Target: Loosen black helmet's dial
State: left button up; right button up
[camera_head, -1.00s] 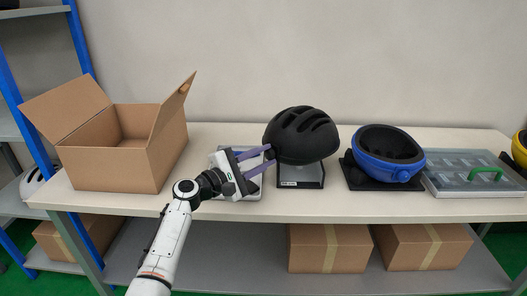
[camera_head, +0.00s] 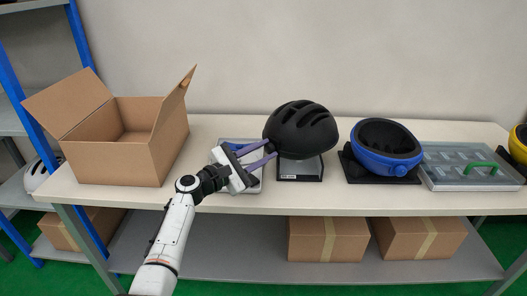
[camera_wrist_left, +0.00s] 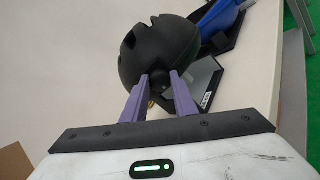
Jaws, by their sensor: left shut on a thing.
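The black helmet (camera_head: 301,130) sits upright on a stand (camera_head: 300,170) near the middle of the table. It also shows in the left wrist view (camera_wrist_left: 165,50). My left gripper (camera_head: 270,152) reaches the helmet's left lower edge from the left. In the left wrist view, its two purple fingers (camera_wrist_left: 161,88) are shut on the dial at the helmet's rim. The dial itself is mostly hidden between the fingertips. My right gripper is in no view.
An open cardboard box (camera_head: 117,152) stands on the left of the table (camera_head: 400,200). A grey item lies behind my left gripper. A blue helmet (camera_head: 386,165) sits upturned to the right, beside a clear-lidded case (camera_head: 450,178) with a green handle. Cartons stand on the lower shelf.

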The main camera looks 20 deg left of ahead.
pick_arm(q)
jog(key=o, duration=1.1)
jog(key=v, duration=1)
jog(key=shift+s, duration=0.15)
